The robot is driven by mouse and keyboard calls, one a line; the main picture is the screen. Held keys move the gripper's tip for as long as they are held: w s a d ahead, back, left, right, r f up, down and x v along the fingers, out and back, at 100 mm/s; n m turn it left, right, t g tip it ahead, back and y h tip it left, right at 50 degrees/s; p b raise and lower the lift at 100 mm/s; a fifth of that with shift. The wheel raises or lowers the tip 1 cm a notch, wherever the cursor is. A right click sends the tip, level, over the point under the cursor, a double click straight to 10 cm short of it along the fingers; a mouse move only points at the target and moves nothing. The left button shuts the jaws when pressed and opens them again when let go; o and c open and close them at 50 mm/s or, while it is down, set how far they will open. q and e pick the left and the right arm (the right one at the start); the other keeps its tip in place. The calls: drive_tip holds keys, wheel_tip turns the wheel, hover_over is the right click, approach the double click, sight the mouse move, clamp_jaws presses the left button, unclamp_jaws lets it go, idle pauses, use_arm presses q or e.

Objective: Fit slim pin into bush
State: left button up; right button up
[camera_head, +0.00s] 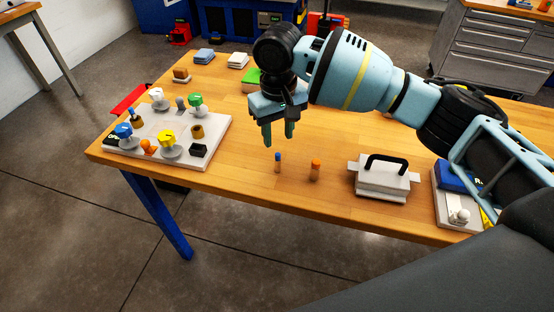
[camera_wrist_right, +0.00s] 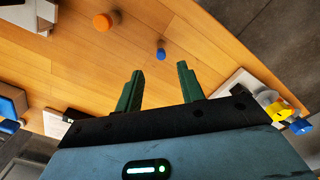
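The slim pin (camera_head: 278,163), blue-topped with a wooden-looking body, stands upright on the table. Its blue top also shows in the right wrist view (camera_wrist_right: 161,55), beyond and between my fingertips. My right gripper (camera_head: 279,138) is open and empty above the table, just behind the pin and apart from it. Its green fingers (camera_wrist_right: 159,71) are spread in the wrist view. A brown cylinder (camera_head: 197,131) on the pale board may be the bush; a smaller brown one (camera_head: 137,120) stands at the board's left. I cannot tell which is the bush. My left gripper is not in view.
A thicker orange-topped pin (camera_head: 315,170) stands right of the slim pin; its top shows in the wrist view (camera_wrist_right: 102,22). A pale block with a black handle (camera_head: 385,180) lies farther right. Coloured knobs crowd the board (camera_head: 186,160). The table's front edge is near the pins.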

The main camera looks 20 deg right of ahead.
sight(278, 153)
wheel_tip(278, 153, down, 2)
drive_tip(key=shift+w+f, duration=0.1)
drive_tip(key=shift+s+f, duration=0.2)
drive_tip(key=shift+f, duration=2.3)
clamp_jaws()
